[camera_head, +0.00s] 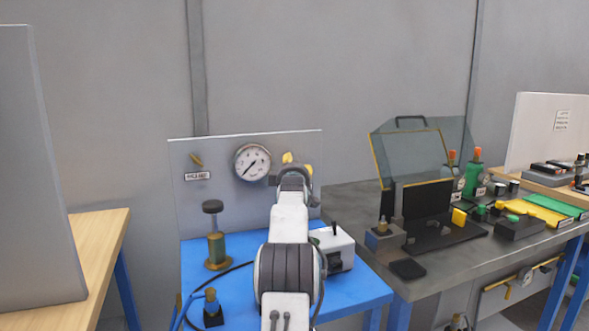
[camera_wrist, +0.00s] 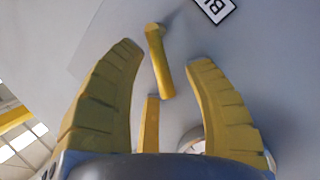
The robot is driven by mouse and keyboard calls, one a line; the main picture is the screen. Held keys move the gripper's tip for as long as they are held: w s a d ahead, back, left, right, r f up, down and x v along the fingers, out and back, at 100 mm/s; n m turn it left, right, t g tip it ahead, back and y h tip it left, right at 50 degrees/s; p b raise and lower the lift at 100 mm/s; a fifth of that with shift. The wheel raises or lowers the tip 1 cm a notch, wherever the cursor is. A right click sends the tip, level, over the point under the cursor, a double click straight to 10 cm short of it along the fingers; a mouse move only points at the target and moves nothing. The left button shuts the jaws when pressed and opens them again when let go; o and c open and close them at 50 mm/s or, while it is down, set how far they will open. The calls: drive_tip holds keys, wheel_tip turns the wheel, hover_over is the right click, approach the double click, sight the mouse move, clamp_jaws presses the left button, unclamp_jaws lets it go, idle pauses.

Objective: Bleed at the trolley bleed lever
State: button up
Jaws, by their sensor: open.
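The yellow bleed lever (camera_wrist: 160,65) shows in the wrist view as a short bar on the grey panel. It lies between the spread fingertips of my gripper (camera_wrist: 165,54), with a visible gap on each side. A partly cut-off label (camera_wrist: 214,8) starting with "BL" is beside it. In the head view my gripper (camera_head: 297,165) is in front of the upright panel (camera_head: 225,220), right of the gauge, and my arm hides what is behind it. My gripper is open and empty. I cannot tell whether it touches the panel.
A round white gauge (camera_head: 252,162) and another yellow lever (camera_head: 196,160) are on the panel. A brass post with a black knob (camera_head: 214,235) and a white box (camera_head: 336,247) stand on the blue trolley top (camera_head: 350,288). A grey bench (camera_head: 350,200) with several tools is at right.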

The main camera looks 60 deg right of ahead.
clamp_jaws()
idle(0.3)
drive_tip(key=shift+a+f+n+b, duration=0.1)
drive_tip(key=shift+f+n+b, duration=0.35)
drive_tip(key=shift+b, duration=0.4)
drive_tip(key=shift+w+a+f+n+t+b, duration=0.15)
drive_tip(key=shift+f+n+t+b, duration=0.15)
drive_tip(key=shift+n+b, duration=0.45)
drive_tip(key=shift+w+r+n+h+b, duration=0.1)
drive_tip(key=shift+n+h+b, duration=0.2)
drive_tip(key=shift+h, duration=0.1)
drive_tip(key=shift+c, duration=1.2)
unclamp_jaws()
drive_tip(key=shift+o, duration=1.2)
